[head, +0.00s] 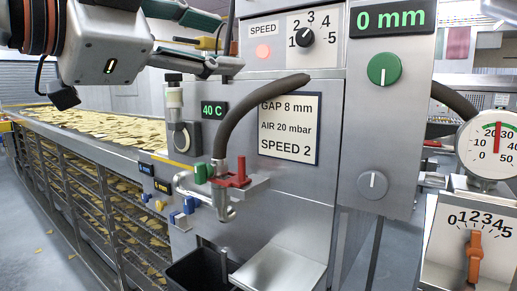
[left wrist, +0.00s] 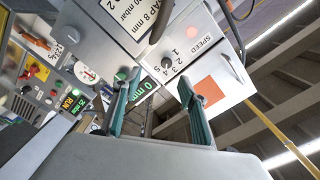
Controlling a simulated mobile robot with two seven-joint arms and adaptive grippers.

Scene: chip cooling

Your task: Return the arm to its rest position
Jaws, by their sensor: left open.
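My left gripper (head: 228,42) is at the upper left of the head view, its fingers pointing right towards the speed panel (head: 270,28). The fingers are spread with nothing between them. The left wrist view also shows both fingers (left wrist: 155,82) wide apart and empty, with the black speed knob (left wrist: 166,63) seen beyond them. In the head view the speed knob (head: 306,36) is right of the fingers, apart from them. My right gripper is in neither view.
A green knob (head: 384,69) sits below the "0 mm" display (head: 391,17). A curved hose (head: 240,115) and red clamp (head: 234,174) stick out below the gripper. A chip conveyor (head: 105,136) runs at left. A gauge (head: 489,146) and orange handle (head: 475,255) are at right.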

